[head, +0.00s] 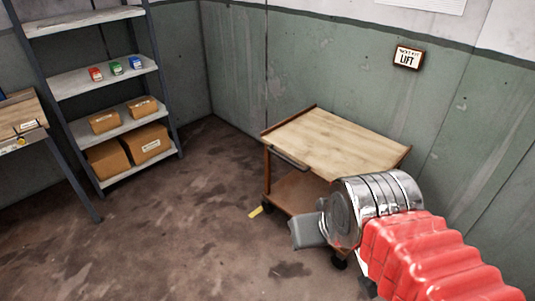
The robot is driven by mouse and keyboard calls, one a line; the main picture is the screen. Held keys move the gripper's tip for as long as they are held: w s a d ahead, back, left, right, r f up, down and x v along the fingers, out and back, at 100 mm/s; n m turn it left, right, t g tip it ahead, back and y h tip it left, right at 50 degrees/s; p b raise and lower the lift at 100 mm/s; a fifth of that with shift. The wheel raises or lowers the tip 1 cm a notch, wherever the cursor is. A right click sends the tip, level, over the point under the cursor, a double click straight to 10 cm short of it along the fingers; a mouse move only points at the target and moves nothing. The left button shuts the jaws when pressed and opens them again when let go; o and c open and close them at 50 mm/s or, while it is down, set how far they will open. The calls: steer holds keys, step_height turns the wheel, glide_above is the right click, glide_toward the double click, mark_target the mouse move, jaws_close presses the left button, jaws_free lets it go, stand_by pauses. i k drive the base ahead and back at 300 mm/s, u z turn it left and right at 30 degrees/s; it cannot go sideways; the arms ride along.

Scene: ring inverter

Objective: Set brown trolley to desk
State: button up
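The brown trolley (335,138) stands against the green wall right of centre. It has a pale wooden top, a lower brown shelf (297,190), dark wheels and a dark handle (288,158) on its left side. My gripper (305,234) is in front of the trolley's lower right part, below its top, and hides some of the shelf and wheels. Its fingers show only as a grey block, and I cannot see a gap between them. Whether it touches the trolley is unclear. A desk (22,112) with a wooden top and dark legs is cut off at the left edge.
A metal shelf unit (104,82) stands at the back left with cardboard boxes (148,143) and small coloured boxes (116,68). A yellow strip (255,211) lies on the floor by the trolley's wheel. The stained floor (165,225) between desk and trolley is clear.

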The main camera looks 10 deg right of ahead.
mark_target(328, 146)
steer(key=u, duration=0.35)
steer(key=i, duration=0.95)
steer(key=u, duration=0.15)
